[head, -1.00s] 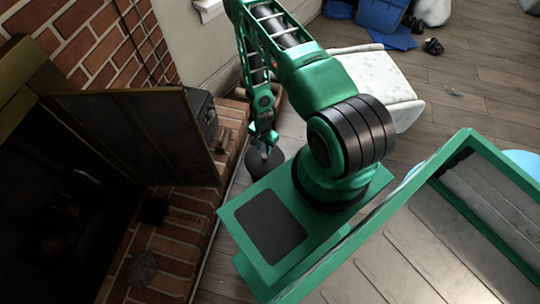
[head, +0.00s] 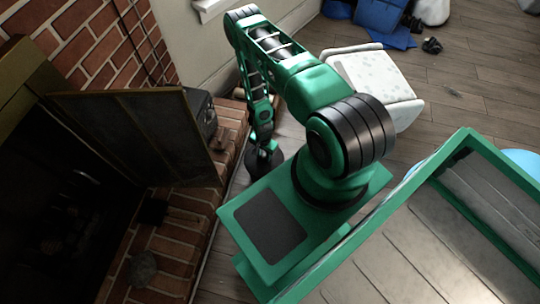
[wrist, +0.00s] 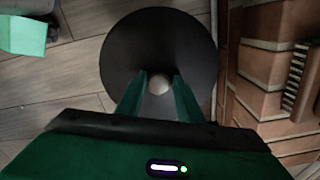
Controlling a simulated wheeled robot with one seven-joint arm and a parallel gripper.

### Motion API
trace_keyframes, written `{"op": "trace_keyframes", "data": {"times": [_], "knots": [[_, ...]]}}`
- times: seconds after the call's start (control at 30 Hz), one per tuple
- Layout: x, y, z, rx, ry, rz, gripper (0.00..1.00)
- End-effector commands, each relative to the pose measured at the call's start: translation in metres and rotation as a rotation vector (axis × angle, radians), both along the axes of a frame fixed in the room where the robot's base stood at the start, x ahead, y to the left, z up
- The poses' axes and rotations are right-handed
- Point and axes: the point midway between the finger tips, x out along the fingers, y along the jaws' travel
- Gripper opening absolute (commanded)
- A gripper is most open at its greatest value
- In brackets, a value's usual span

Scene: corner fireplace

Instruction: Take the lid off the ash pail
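The ash pail's round dark lid (wrist: 125,50) fills the upper middle of the wrist view, with a small pale knob (wrist: 158,85) at its centre. In the head view the dark lid (head: 252,162) shows on the floor side of the brick hearth, partly covered by my arm. My gripper (wrist: 160,80) is above the lid, its two green fingers on either side of the knob. The fingers look open, with a narrow gap to the knob. The pail's body is hidden under the lid.
The brick hearth (wrist: 265,60) runs close along the pail's right side in the wrist view, with a brush-like item (wrist: 297,75) on it. A dark fireplace screen (head: 140,130) stands open nearby. A white patterned seat (head: 375,80) stands beyond my arm.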

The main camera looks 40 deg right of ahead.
Motion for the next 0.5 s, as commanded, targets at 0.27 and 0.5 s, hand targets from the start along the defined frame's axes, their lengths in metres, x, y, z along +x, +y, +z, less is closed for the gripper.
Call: {"op": "trace_keyframes", "data": {"times": [0.27, 0.5], "knots": [[-0.0001, -0.0009, 0.0002, 0.000, 0.000, -0.002, 0.00], [-0.0003, -0.0014, 0.0013, 0.000, 0.000, -0.003, 0.00]]}}
